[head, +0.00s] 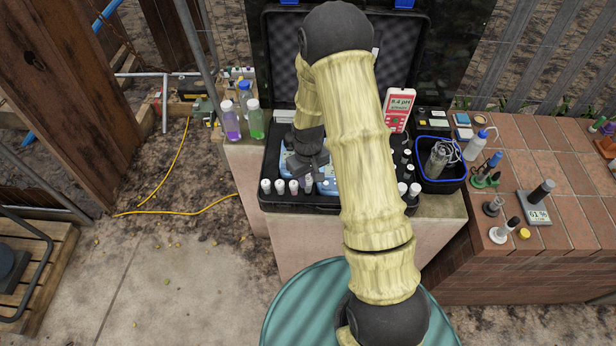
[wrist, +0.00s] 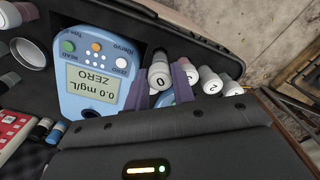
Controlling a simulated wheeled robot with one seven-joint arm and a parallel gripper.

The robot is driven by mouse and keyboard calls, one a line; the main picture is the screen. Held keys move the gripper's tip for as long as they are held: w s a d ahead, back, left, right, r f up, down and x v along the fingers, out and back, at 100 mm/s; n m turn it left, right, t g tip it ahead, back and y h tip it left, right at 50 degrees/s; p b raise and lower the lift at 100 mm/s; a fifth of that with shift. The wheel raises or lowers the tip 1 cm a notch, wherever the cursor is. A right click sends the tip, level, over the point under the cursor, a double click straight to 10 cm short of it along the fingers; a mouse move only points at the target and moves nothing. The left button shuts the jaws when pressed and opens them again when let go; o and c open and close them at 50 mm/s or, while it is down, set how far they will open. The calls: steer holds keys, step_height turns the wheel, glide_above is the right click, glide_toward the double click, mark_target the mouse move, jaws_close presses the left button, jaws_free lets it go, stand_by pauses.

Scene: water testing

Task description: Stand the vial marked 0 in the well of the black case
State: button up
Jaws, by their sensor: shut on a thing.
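The vial marked 0 (wrist: 160,77) has a white cap and shows between the two fingers of my gripper (wrist: 163,88) in the wrist view. My gripper is shut on it. The vial's lower part is mostly hidden. In the head view my gripper (head: 308,162) is low over the open black case (head: 300,207), beside the blue meter (head: 325,186). The meter (wrist: 85,95) reads 0.0 mg/L ZERO in the wrist view. Other white-capped numbered vials (wrist: 210,82) stand just right of my gripper. I cannot make out an empty well or whether the held vial touches the case.
Several white-capped vials (head: 280,186) line the case's front left. A red and white pH meter (head: 397,106) stands at the right of the case. A blue-rimmed black bin (head: 452,185) and a brick bench (head: 545,150) are further right. Purple (head: 230,122) and green (head: 256,122) bottles stand left.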

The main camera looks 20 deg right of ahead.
stand_by(0.5)
steer(key=shift+f+b, duration=1.05)
steer(key=shift+f, duration=0.35)
steer(key=o, duration=0.9)
steer(key=shift+r, duration=0.2)
steer(key=shift+r+p, duration=2.9)
steer(key=shift+r, duration=0.95)
